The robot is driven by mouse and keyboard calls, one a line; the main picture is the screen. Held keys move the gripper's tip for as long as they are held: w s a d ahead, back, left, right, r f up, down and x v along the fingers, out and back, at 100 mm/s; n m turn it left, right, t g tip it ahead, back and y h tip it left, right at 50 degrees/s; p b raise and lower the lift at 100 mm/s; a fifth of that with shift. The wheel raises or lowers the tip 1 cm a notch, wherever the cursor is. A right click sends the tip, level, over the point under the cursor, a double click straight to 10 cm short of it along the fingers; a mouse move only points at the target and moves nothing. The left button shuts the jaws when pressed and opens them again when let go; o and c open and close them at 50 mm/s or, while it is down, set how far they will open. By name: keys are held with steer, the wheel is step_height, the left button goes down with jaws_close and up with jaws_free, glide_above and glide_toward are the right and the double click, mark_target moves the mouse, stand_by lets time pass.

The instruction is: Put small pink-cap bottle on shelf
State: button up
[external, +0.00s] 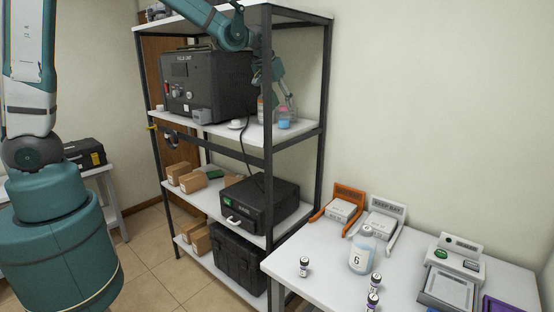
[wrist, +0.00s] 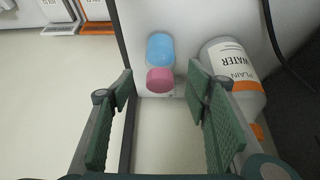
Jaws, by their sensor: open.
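The small pink-cap bottle stands at the right end of the upper shelf (external: 222,128). Its pink cap (wrist: 160,80) shows between my fingertips in the wrist view, and a bit of pink (external: 284,113) shows in the external view. Its body is mostly hidden. My gripper (wrist: 160,88) is open, with one finger on each side of the cap and visible gaps to it. In the external view my gripper (external: 283,100) reaches down over the shelf's right end. A blue-cap item (wrist: 160,46) is right beside the pink cap; it looks blue in the external view (external: 284,124).
A black field unit (external: 205,85) fills the shelf's left. A shelf post (external: 324,100) stands at right. The white table (external: 330,265) below holds a large bottle (external: 362,250) and small vials.

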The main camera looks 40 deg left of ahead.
steer(key=shift+v, duration=1.75)
steer(key=s+a+f+b, duration=0.3)
steer(key=s+a+b, duration=0.5)
steer(key=s+a, duration=0.6)
steer(key=s+a+f+b, duration=0.2)
steer(key=s+f, duration=0.1)
steer(key=s, duration=0.4)
steer(key=s+a+f+t+b, duration=0.1)
steer(key=s+a+f+b, duration=0.1)
steer(key=s+f, duration=0.35)
steer(key=s+a+f+b, duration=0.2)
steer(key=s+a, duration=0.1)
steer(key=s, duration=0.6)
steer(key=s+r+p, duration=0.3)
steer(key=r+p, duration=0.9)
steer(key=p, duration=0.1)
steer(key=shift+s+a+r+p, duration=0.25)
steer(key=shift+p, duration=0.1)
steer(key=shift+f, duration=0.1)
